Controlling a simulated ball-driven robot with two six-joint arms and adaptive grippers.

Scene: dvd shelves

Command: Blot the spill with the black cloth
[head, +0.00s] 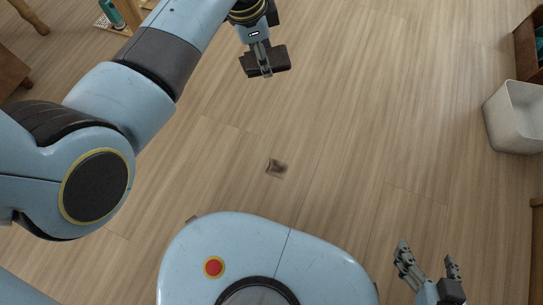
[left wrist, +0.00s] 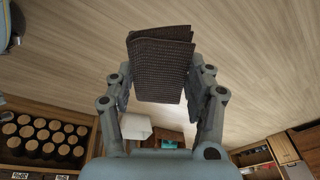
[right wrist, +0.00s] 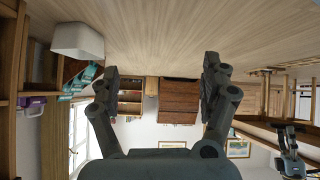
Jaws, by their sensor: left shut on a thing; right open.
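The black cloth (head: 275,61) is folded and held in my left gripper (head: 265,66), beyond the spill in the head view. In the left wrist view the cloth (left wrist: 160,62) sits between both fingers of the left gripper (left wrist: 160,85). The spill (head: 277,168) is a small brown patch on the wooden floor, in the middle of the head view. The cloth is apart from it. My right gripper (head: 428,262) is open and empty at the lower right of the head view; its spread fingers also show in the right wrist view (right wrist: 163,85).
A white bin (head: 514,118) stands on the floor at the right. A wooden shelf (head: 527,45) is at the upper right edge, and wooden furniture (head: 12,72) is at the left edge. The floor around the spill is clear, with my base just below it.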

